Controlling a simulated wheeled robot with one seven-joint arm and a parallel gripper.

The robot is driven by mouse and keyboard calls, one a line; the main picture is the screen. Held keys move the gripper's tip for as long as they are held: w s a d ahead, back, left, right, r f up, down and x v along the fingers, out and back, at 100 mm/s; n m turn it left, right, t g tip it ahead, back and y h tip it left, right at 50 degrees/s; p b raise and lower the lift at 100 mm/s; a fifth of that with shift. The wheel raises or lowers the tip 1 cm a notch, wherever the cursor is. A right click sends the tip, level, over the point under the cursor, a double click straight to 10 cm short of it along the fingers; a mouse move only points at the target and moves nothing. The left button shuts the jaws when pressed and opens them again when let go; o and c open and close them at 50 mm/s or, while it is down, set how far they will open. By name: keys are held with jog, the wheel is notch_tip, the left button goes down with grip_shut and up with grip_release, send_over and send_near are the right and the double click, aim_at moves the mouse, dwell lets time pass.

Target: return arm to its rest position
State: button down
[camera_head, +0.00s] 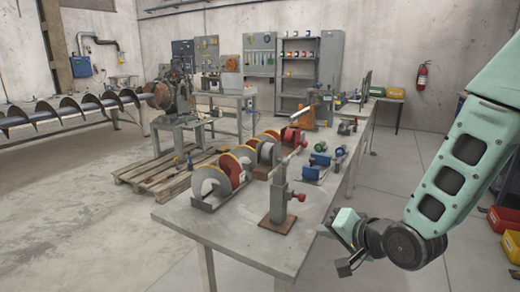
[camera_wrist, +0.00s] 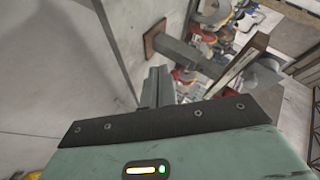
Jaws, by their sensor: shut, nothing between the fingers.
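My gripper (camera_head: 349,262) is shut and empty at the lower right in the head view, at the end of my pale green arm. It hangs just off the right side of the grey workbench (camera_head: 225,228). In the wrist view my gripper fingers (camera_wrist: 157,88) are together at the centre. A grey post with a red knob (camera_head: 279,200) stands on the near end of the bench, left of my gripper. In the wrist view this post (camera_wrist: 190,57) lies just beyond the fingers; I cannot tell the exact gap.
Auger segments (camera_head: 213,183) and motors (camera_head: 320,158) lie on the bench. The floor (camera_head: 385,180) right of the bench is clear.

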jog(key=s+r+n+g+h+p, duration=0.2)
jog(key=s+r+n+g, duration=0.3)
jog(key=s, duration=0.8)
jog(key=s+a+r+n+g+h+p, duration=0.1)
jog(key=s+r+n+g+h+p, duration=0.2)
jog(key=s+n, duration=0.5)
jog(key=s+r+g+p, duration=0.1)
jog(key=s+r+g, duration=0.1)
jog(key=s, duration=0.4)
jog(key=shift+s+a+r, duration=0.2)
jog(key=shift+a+r, duration=0.1)
jog(key=shift+r, duration=0.4)
dwell(0.4)
